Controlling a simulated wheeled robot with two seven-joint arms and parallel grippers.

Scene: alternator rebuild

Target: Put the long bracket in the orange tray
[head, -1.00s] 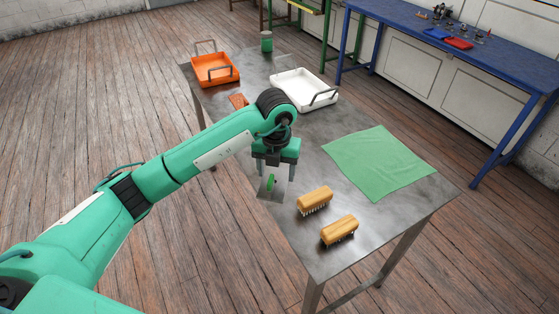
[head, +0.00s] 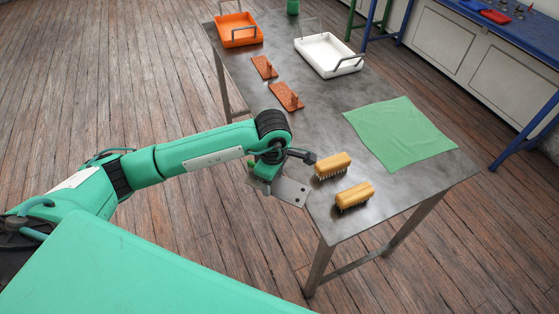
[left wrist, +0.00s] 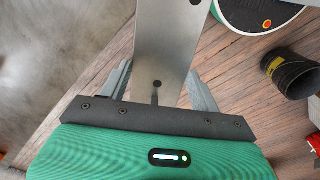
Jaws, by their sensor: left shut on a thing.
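A flat grey metal plate with holes, the long bracket (head: 289,190), is held in my left gripper (head: 268,178). It juts out to the right of the gripper in the head view, beside the table's near left edge. In the left wrist view the bracket (left wrist: 165,45) runs up from between the two fingers of the gripper (left wrist: 160,88). The orange tray (head: 240,43) stands at the far left end of the table, well away from the bracket. Its inside looks empty. My right gripper is not in view.
Two rust-coloured brackets (head: 287,97) lie between the orange tray and my arm. A white tray (head: 329,69) stands right of the orange one. Two wooden brushes (head: 354,195) and a green cloth (head: 400,134) lie at the near end. The table's middle (head: 330,115) is bare.

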